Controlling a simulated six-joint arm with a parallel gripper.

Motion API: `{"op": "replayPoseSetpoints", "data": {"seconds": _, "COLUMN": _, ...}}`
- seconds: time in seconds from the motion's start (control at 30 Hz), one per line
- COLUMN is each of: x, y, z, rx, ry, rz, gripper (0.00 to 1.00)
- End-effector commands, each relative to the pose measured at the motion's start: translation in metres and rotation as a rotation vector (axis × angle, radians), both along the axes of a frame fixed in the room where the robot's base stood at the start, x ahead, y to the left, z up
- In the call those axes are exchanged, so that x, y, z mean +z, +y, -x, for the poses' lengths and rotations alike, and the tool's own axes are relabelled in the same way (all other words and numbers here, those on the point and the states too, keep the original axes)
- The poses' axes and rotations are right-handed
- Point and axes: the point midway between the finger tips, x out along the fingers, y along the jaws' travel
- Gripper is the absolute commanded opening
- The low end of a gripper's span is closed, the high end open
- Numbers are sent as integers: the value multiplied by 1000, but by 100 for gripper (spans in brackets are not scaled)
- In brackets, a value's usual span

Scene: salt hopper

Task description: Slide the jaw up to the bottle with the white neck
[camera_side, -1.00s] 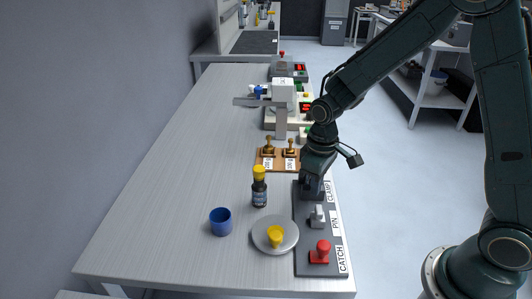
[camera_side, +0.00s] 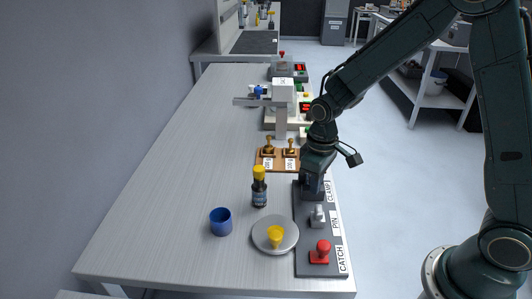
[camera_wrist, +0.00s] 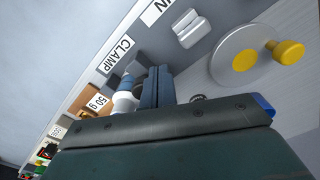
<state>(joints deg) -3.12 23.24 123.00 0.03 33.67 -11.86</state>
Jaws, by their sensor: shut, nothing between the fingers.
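A dark bottle (camera_side: 260,192) with a yellow cap stands upright on the table, left of the control panel; I cannot make out a white neck on it. My gripper (camera_side: 313,194) is shut and points down over the panel's CLAMP end. In the wrist view my gripper (camera_wrist: 158,86) has its fingers together, with nothing seen between them. A whitish rounded part (camera_wrist: 124,101) shows right beside the fingers, near the CLAMP label (camera_wrist: 116,54); the fingers hide some of it, and I cannot tell whether they touch it. I cannot pick out a jaw.
The panel (camera_side: 305,228) also bears a grey PIN handle (camera_side: 318,216) and a red CATCH knob (camera_side: 321,252). A round plate (camera_side: 262,246) with a yellow knob and a blue cup (camera_side: 220,222) stand left. Brass weights (camera_side: 268,148) and a machine (camera_side: 283,92) stand behind. The table's left is clear.

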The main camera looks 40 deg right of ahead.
Motion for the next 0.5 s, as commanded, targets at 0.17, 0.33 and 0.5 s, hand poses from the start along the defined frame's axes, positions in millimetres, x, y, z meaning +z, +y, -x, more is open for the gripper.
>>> {"op": "replayPoseSetpoints", "data": {"seconds": 0.17, "x": 0, "y": 4, "z": 4, "rx": 2, "ry": 1, "rz": 0, "gripper": 0}}
{"op": "replayPoseSetpoints", "data": {"seconds": 0.33, "x": 0, "y": 6, "z": 6, "rx": 1, "ry": 1, "rz": -1, "gripper": 0}}
{"op": "replayPoseSetpoints", "data": {"seconds": 0.5, "x": 0, "y": 7, "z": 7, "rx": 1, "ry": 1, "rz": -1, "gripper": 0}}
